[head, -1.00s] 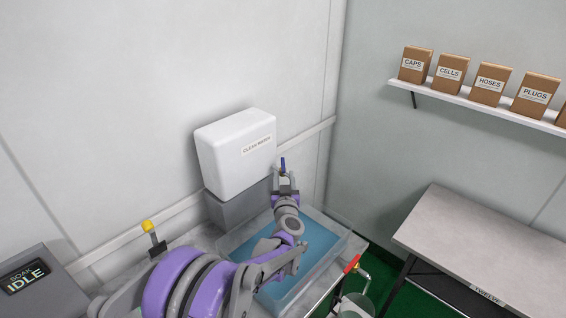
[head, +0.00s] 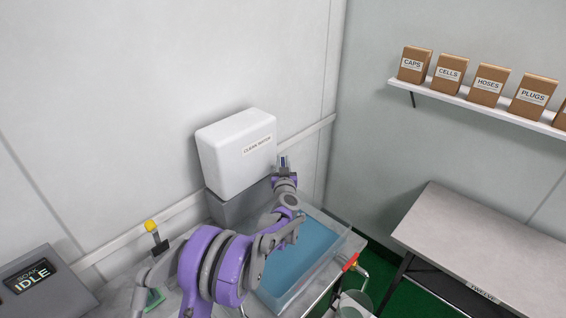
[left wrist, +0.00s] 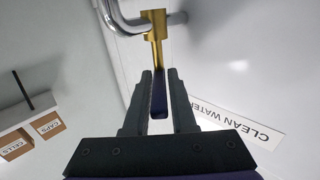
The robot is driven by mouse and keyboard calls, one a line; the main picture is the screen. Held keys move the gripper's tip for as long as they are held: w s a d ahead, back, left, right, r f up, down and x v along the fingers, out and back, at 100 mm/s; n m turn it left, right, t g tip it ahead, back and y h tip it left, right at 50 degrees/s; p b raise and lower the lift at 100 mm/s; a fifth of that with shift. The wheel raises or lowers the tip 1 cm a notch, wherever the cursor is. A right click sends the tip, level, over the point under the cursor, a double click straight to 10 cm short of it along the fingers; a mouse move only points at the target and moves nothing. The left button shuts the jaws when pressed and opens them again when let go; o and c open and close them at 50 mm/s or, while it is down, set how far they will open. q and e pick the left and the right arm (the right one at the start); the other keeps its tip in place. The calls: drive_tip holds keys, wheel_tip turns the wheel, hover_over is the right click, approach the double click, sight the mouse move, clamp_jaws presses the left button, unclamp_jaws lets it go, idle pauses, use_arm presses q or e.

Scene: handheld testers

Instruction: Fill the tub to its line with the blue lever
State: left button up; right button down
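The blue lever (left wrist: 158,98) hangs from a brass tap stem (left wrist: 156,45) under a curved metal pipe in the left wrist view. My left gripper (left wrist: 160,85) is around it, one finger on each side, with a narrow gap showing. In the head view my left gripper (head: 283,162) is beside the white CLEAN WATER tank (head: 235,150) and mostly hides the lever. The clear tub (head: 352,243) stands below and holds blue water (head: 312,250). My left arm covers its left part, and I cannot make out its line. My right gripper is not in view.
A yellow-knobbed lever (head: 151,227) stands at left, near a SOAK IDLE panel (head: 32,280). A red-handled lever (head: 350,263) is by the tub's right side. A bare table (head: 470,245) and a shelf of labelled boxes (head: 487,86) are at right.

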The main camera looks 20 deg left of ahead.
use_arm(q)
clamp_jaws()
idle(1.1)
